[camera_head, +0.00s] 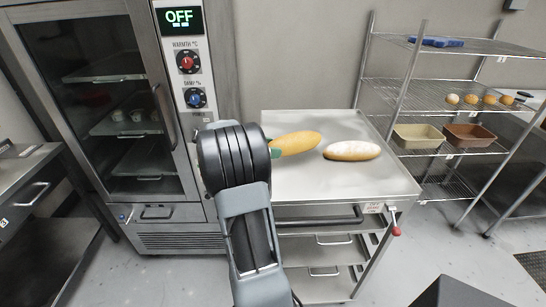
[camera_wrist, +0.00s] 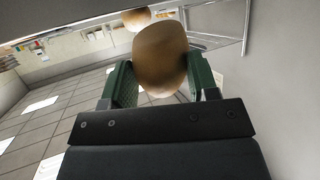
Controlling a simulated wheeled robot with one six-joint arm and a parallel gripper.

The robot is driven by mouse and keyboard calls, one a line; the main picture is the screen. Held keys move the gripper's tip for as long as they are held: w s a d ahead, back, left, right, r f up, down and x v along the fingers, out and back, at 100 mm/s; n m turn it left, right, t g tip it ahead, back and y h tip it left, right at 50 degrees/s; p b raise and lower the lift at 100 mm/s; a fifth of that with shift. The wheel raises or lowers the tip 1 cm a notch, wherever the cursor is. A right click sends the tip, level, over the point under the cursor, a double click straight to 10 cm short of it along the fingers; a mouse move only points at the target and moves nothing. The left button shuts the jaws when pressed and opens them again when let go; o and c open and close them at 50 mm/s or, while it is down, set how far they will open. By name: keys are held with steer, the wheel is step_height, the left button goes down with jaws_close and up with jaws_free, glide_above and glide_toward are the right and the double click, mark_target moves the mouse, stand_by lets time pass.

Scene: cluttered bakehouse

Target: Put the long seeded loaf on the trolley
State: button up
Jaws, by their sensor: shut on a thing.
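My gripper (camera_head: 273,149) is shut on a long golden-brown loaf (camera_head: 297,142). The loaf sticks out to the right of the jaws, over the steel top. I cannot make out seeds on it, nor whether it touches the top. In the wrist view the loaf (camera_wrist: 160,60) sits between the green fingers of my gripper (camera_wrist: 160,82), its end towards the camera. A steel unit with a flat top (camera_head: 385,185) and drawers below stands in front of me; I cannot tell whether it is the trolley. My arm hides its left part.
A white-dusted loaf (camera_head: 352,151) lies on the steel top, right of the held loaf. A glass-doored cabinet (camera_head: 105,95) reading OFF stands at left. A wire rack (camera_head: 425,95) at right holds rolls (camera_head: 471,98), a cream tin (camera_head: 418,136) and a brown tin (camera_head: 470,137). The top's front right is bare.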

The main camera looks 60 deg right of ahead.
steer(key=shift+d+f, duration=0.4)
steer(key=shift+f, duration=0.15)
step_height(320, 180, down, 3)
steer(key=shift+d+f, duration=0.1)
steer(key=o, duration=0.6)
steer(key=shift+c, duration=0.2)
steer(key=shift+w, duration=0.1)
